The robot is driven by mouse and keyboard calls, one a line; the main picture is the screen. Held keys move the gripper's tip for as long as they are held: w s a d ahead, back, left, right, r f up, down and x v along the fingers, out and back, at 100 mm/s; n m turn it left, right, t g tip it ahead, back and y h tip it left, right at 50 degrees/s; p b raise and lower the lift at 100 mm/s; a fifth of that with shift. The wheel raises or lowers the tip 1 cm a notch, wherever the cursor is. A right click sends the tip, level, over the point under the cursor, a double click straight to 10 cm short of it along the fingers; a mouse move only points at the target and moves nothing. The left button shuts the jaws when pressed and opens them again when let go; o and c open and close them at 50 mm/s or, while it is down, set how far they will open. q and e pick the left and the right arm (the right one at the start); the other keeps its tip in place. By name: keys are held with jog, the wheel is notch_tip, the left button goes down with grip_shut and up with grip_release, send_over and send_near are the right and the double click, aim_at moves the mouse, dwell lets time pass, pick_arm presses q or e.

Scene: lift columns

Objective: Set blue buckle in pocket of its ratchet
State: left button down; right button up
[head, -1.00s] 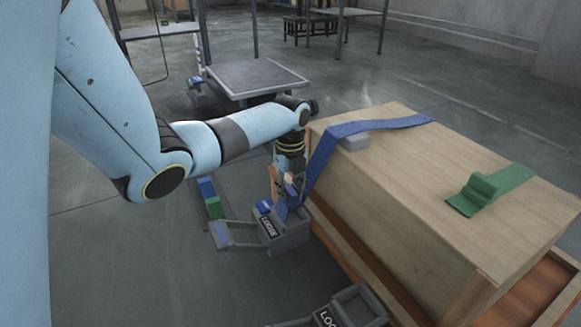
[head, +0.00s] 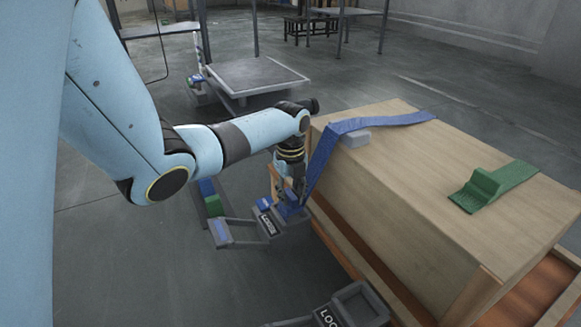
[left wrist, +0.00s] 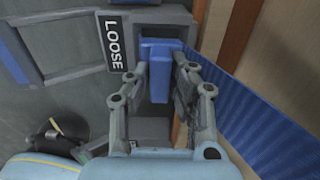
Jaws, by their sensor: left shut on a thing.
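The blue buckle (left wrist: 160,56) is between the fingers of my left gripper (left wrist: 157,78), which is shut on it. In the head view my left gripper (head: 291,192) points down at the grey ratchet (head: 286,224), which reads LOOSE; the buckle is mostly hidden there. In the left wrist view the ratchet (left wrist: 75,42) lies beneath and left of the buckle. The buckle is at the ratchet's dark pocket (left wrist: 153,92); how deep it sits I cannot tell. The blue strap (head: 322,160) runs up from it over the crate's edge. My right gripper is not in view.
The wooden crate (head: 400,175) stands close on the right. A green strap piece (head: 485,188) lies on its top. A second ratchet (head: 352,305) sits at the front. A low grey platform (head: 258,76) and open floor lie behind.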

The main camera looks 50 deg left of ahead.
pick_arm(q)
jog(key=shift+f, duration=0.1)
jog(key=shift+f+b, duration=0.75)
jog(key=shift+f, duration=0.45)
jog(key=c, duration=1.1)
grip_release()
notch_tip(320, 180, up, 12)
jog(key=shift+r, duration=0.1)
